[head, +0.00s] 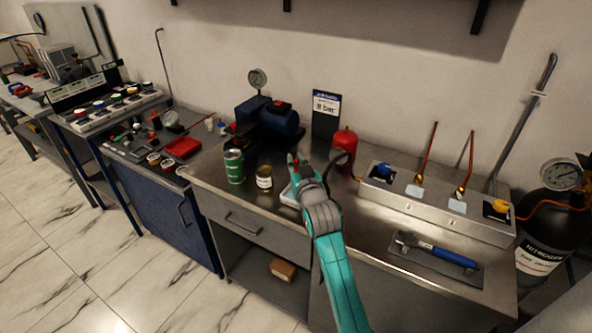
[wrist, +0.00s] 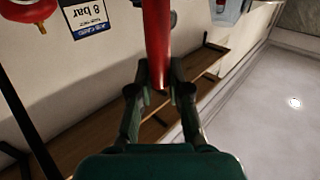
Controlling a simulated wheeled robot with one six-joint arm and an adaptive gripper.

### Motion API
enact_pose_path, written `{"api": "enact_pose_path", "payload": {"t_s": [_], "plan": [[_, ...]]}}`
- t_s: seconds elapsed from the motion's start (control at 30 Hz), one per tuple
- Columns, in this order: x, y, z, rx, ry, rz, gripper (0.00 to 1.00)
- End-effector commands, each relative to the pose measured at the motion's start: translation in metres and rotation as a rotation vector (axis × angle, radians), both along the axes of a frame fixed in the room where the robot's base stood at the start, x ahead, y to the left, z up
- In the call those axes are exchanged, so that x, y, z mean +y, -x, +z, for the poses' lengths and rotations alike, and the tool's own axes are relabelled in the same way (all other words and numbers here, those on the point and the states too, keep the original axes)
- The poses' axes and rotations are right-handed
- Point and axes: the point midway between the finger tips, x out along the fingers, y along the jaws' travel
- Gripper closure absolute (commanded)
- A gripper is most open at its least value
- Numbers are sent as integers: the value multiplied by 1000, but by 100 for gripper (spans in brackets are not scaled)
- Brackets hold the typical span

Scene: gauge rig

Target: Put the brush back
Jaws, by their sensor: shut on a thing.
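My gripper (wrist: 160,85) is shut on a slim red handle (wrist: 157,40), seen in the wrist view. It looks like the brush, but its bristles do not show. In the head view my gripper (head: 297,160) is above the steel bench, with a small bit of red at its fingers. A pale tray (head: 288,198) lies just below it, partly hidden by my arm. A green can (head: 234,166) and an open labelled jar (head: 264,178) stand to the left of the gripper. I cannot tell which place belongs to the brush.
A blue pump (head: 277,120) with a gauge, an "8 bar" sign (head: 325,112) and a red oil can (head: 344,142) stand behind. A metal manifold box (head: 400,190) is to the right. A blue-handled tool (head: 445,254) lies on a mat in front of it.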

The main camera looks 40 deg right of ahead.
Motion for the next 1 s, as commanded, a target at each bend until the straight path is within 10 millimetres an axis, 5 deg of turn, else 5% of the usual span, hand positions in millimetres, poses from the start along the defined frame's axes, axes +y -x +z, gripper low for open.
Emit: {"api": "enact_pose_path", "payload": {"t_s": [0.2, 0.57, 0.6, 0.7, 1.0], "plan": [[0, 0, -27, 1, 0, 0, 100], [0, 0, -31, 0, -1, 0, 100], [0, 0, -31, 0, -1, 0, 78], [0, 0, -31, 0, -1, 0, 58], [0, 0, -29, 0, 0, 0, 58]]}}
